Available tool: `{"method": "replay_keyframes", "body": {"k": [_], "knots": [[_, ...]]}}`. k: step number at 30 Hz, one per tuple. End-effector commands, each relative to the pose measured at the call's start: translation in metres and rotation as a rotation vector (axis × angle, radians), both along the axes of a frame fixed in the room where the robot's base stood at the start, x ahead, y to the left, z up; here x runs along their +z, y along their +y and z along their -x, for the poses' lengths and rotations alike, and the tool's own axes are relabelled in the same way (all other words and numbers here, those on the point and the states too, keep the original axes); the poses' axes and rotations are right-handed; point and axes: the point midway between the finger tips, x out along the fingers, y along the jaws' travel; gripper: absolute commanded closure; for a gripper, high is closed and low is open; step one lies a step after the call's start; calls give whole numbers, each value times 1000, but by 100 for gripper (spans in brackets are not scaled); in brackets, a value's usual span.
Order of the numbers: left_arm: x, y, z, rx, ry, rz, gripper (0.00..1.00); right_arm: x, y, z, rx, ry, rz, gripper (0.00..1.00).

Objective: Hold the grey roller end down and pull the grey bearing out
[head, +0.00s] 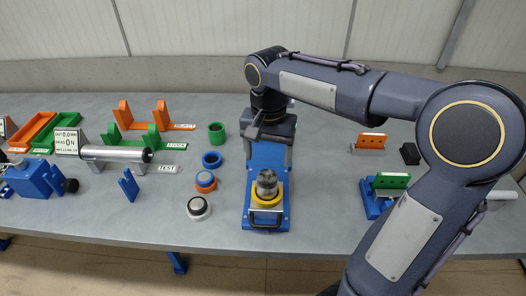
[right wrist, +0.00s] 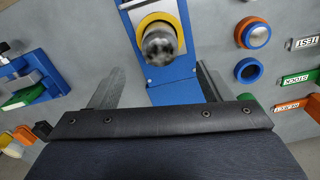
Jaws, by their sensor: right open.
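A blue stand (head: 283,213) with an upright back plate is at the middle front of the table. A yellow ring (head: 254,198) sits on its base. A dark grey round piece (head: 267,184) stands upright in the ring. It also shows in the right wrist view (right wrist: 159,44); I cannot tell the roller end from the bearing in it. My right gripper (right wrist: 159,70) is open and empty, its two grey fingers spread apart, with the stand between them in that view. In the head view it is at the stand's upper part, behind the grey piece and apart from it. My left gripper is out of view.
Left of the stand are a silver-topped round piece (head: 198,208), an orange and blue piece (head: 205,181), a blue ring (head: 212,160) and a green cup (head: 216,132). A silver roller (head: 115,154) lies farther left. Right, beside my arm, is a green-topped blue fixture (head: 377,205).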

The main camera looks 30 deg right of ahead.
Motion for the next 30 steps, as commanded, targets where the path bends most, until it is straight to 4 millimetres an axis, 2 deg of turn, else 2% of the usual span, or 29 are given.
{"method": "replay_keyframes", "body": {"k": [6, 12, 24, 30], "knots": [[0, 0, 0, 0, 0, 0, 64, -36, 0, 1, -1, 6, 0, 28], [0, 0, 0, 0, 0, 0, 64, -59, 0, 1, -2, 4, -1, 28], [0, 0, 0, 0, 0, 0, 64, -67, 0, 1, -3, 1, -1, 28], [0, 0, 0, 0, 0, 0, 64, -67, 0, 0, -3, 0, -1, 54]]}}
